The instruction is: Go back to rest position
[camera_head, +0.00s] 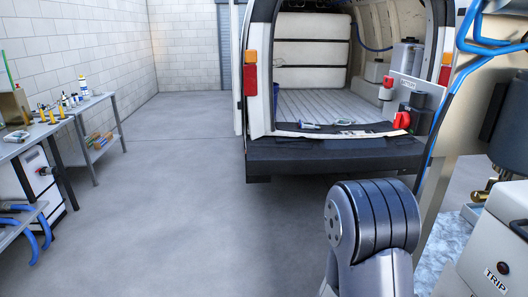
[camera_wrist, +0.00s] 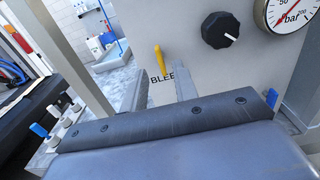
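My gripper (camera_wrist: 160,72) shows in the wrist view as two grey fingers with a gap between them, so it is open and holds nothing that I can see. A yellow lever (camera_wrist: 160,60) on a pale panel (camera_wrist: 200,70) appears in the gap, with bare space on either side of it. Lettering beginning "BLEE" stands below the lever and is partly hidden by a finger. In the head view only a dark joint of my own arm shows, low at right of centre; the gripper itself is out of that view.
The panel bears a black knob (camera_wrist: 220,30) and a bar gauge (camera_wrist: 288,12). In the head view an open van (camera_head: 330,156) stands ahead, with small items on its floor. A workbench (camera_head: 45,130) and shelf are at left. A "TRIP" box (camera_head: 500,240) is close at right. Floor (camera_head: 180,190) between is clear.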

